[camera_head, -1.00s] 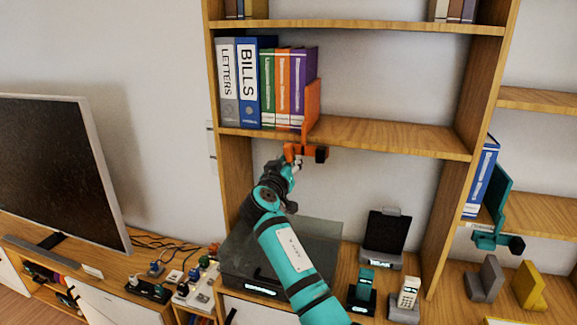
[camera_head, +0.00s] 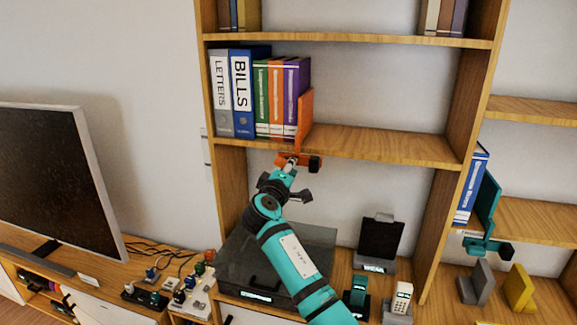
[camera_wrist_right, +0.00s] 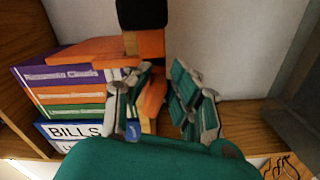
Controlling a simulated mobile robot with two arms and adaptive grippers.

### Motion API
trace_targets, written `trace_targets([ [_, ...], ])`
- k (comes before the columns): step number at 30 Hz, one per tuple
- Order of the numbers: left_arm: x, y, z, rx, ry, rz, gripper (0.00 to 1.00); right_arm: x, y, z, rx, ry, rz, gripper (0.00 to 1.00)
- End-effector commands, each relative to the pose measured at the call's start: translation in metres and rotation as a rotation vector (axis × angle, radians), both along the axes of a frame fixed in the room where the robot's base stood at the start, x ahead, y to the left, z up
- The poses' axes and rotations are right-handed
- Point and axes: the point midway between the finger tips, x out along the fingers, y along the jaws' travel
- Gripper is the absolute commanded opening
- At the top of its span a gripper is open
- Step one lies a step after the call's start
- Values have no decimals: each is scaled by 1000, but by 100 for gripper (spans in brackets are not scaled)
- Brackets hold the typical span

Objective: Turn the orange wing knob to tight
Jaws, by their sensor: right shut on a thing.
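The orange clamp-on bookend (camera_head: 305,118) stands upright at the right end of the binders, with its lower part under the shelf board and a black end piece (camera_head: 314,164) at its right. The orange wing knob shows in the wrist view (camera_wrist_right: 152,97) below the clamp's orange arm (camera_wrist_right: 150,45); in the head view it is small and mostly hidden by the gripper. My right gripper (camera_head: 284,182) reaches up from below the shelf. In the wrist view its fingers (camera_wrist_right: 160,108) are shut on the wing knob. No tight marking is readable. My left gripper is out of view.
Binders and books (camera_head: 262,95) fill the shelf's left part. The shelf board (camera_head: 390,142) is clear to the right. A teal bookend clamp (camera_head: 488,210) holds a blue book farther right. A dark glass-topped box (camera_head: 245,262) and phones stand below my arm.

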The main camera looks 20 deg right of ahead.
Motion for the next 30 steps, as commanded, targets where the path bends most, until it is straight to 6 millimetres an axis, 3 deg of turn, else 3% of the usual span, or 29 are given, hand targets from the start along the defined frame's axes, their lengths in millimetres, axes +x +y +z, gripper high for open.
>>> trace_targets([
  [15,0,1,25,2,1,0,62,-1,-1,10,-261,172,1,0],
  [30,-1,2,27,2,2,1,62,0,-1,10,-300,199,0,0],
])
